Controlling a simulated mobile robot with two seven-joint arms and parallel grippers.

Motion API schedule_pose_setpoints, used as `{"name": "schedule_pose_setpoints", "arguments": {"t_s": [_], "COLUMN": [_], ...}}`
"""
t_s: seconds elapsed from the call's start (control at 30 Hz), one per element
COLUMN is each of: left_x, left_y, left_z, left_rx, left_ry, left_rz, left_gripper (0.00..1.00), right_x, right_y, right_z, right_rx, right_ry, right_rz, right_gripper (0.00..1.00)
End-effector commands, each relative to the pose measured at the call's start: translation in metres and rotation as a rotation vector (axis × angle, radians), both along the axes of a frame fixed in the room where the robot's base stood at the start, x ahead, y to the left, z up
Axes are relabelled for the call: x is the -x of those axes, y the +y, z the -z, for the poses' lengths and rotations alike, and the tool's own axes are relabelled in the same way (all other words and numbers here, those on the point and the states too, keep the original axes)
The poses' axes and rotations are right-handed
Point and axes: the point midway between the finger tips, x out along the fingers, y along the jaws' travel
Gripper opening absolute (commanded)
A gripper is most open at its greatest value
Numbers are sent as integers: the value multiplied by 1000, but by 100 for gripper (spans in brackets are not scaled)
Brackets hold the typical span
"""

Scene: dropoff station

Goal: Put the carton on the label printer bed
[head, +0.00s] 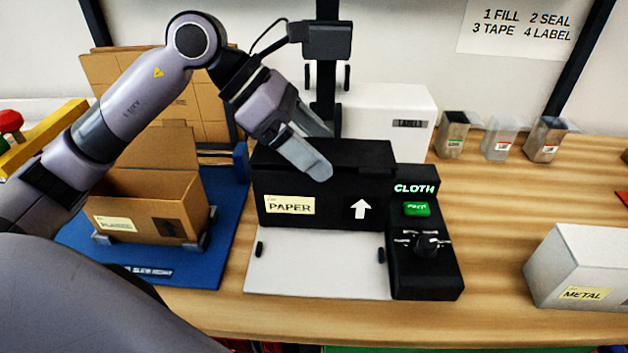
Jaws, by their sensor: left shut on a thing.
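A black carton (333,185) with a yellow PAPER label and a white arrow is at the centre. The label printer (390,120) has a white body behind the carton, a pale flat bed (318,270) and a black control panel (424,260) at the right. The carton is upright over the rear part of the bed; I cannot tell whether its underside touches. My left gripper (318,150) reaches in from the upper left and is shut on the carton, one finger in front of its upper part and the other behind. My right gripper is not in view.
An open brown carton (150,205) stands on a blue fixture (215,262) at the left, flat cardboard (212,100) behind it. A white METAL box (585,265) is at the right. Several small bins (500,138) stand at the back right. The table between is clear.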

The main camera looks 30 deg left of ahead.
Motion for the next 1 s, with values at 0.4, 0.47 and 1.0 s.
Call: {"name": "schedule_pose_setpoints", "arguments": {"t_s": [0.4,0.47,1.0], "left_x": [1,0,0], "left_y": [0,0,0], "left_z": [43,52,68], "left_rx": [0,0,-1], "left_ry": [4,3,-1], "left_rz": [-1,0,0], "left_gripper": [0,0,85], "right_x": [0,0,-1], "right_y": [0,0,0], "right_z": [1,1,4], "right_rx": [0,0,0], "right_ry": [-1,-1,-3], "right_rz": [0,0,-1], "right_gripper": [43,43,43]}}
